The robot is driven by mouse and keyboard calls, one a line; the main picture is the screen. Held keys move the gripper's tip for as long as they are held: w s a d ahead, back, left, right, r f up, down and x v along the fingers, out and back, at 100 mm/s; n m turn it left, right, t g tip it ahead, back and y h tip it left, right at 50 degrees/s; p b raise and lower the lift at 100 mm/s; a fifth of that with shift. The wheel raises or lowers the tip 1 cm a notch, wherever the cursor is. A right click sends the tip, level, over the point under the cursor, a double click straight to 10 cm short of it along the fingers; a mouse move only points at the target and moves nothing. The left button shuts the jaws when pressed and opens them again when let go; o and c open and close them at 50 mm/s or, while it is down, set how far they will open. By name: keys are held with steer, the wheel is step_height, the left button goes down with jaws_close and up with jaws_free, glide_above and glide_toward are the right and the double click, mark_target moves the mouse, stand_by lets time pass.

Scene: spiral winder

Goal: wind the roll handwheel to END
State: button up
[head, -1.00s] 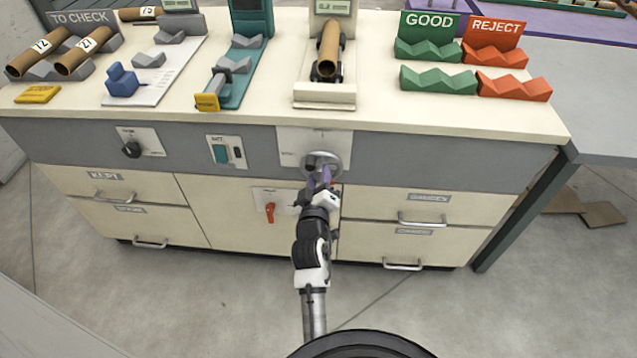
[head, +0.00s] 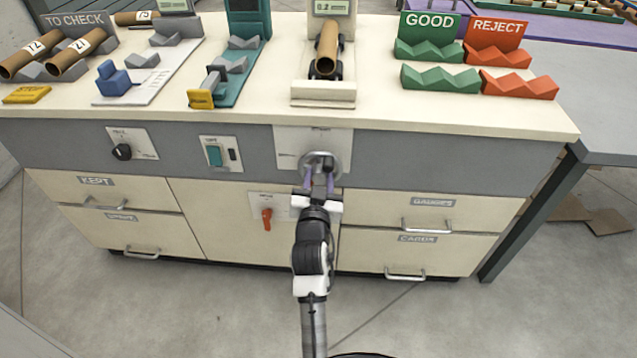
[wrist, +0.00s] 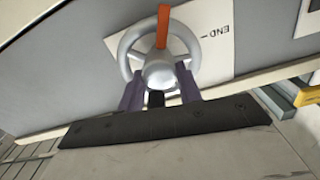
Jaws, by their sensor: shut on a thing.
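The roll handwheel (head: 331,160) is a grey metal wheel on a pale plate in the front of the bench. In the wrist view the handwheel (wrist: 126,47) has a round hub and an orange mark (wrist: 163,26) pointing to the top of the picture. The END label (wrist: 216,32) is on the plate to the right of the wheel; the orange mark is apart from it. My gripper (head: 319,184) is at the wheel's lower side. Its purple fingers (wrist: 160,88) lie on either side below the hub, shut on the wheel. The exact contact is partly hidden.
A red lever (head: 266,219) is left of my wrist. Drawer handles (head: 427,226) stick out at the right. The floor before the bench is clear.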

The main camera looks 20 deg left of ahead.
steer(key=m+b, duration=0.1)
steer(key=m, duration=0.5)
steer(key=shift+d, duration=0.15)
steer(key=m, duration=0.6)
stand_by(0.3)
steer(key=o, duration=1)
steer(key=shift+f, duration=0.1)
